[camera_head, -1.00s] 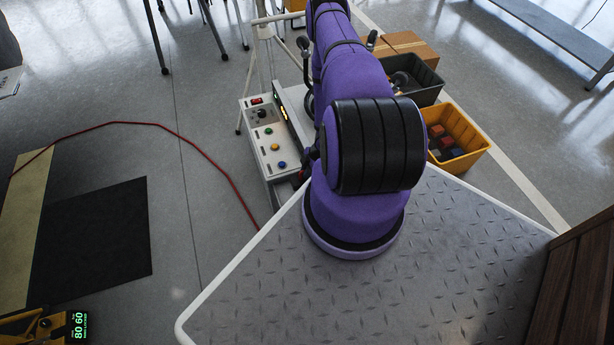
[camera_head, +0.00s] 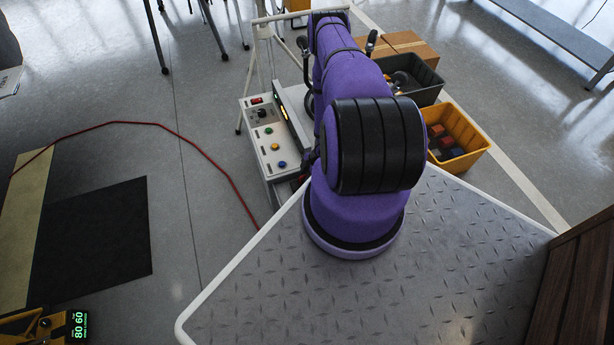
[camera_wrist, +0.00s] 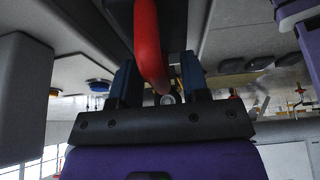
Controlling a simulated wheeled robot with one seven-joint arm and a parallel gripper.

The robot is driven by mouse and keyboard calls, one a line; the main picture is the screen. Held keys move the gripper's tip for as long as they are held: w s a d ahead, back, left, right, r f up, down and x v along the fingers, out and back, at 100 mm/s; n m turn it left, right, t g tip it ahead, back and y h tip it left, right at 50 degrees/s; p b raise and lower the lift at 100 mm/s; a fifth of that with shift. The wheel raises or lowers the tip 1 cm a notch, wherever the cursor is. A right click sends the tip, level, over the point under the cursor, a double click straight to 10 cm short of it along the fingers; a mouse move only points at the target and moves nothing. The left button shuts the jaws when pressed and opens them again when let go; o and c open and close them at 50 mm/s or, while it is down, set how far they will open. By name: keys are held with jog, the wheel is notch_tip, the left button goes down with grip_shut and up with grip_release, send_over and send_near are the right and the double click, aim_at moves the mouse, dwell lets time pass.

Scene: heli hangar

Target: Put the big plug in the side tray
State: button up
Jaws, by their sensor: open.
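In the wrist view my gripper (camera_wrist: 158,82) is open, with its two dark fingers apart. A thick red curved piece (camera_wrist: 150,45), like a cable or handle, comes down between the fingers. It joins a dark block at the top of the picture, which may be the big plug; I cannot tell for sure. I see no contact with the fingers clearly. In the head view my purple arm hides the gripper and the plug. The white cart (camera_head: 268,150) with coloured buttons stands beyond my base. I cannot make out the side tray for certain.
An orange bin (camera_head: 462,137) with blocks, a dark grey bin (camera_head: 420,76) and a cardboard box (camera_head: 408,45) stand right of my arm. A red cable (camera_head: 195,145) lies on the floor. A black mat (camera_head: 92,240) lies at left.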

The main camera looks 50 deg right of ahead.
jog(key=shift+r, duration=0.15)
jog(key=v, duration=1.2)
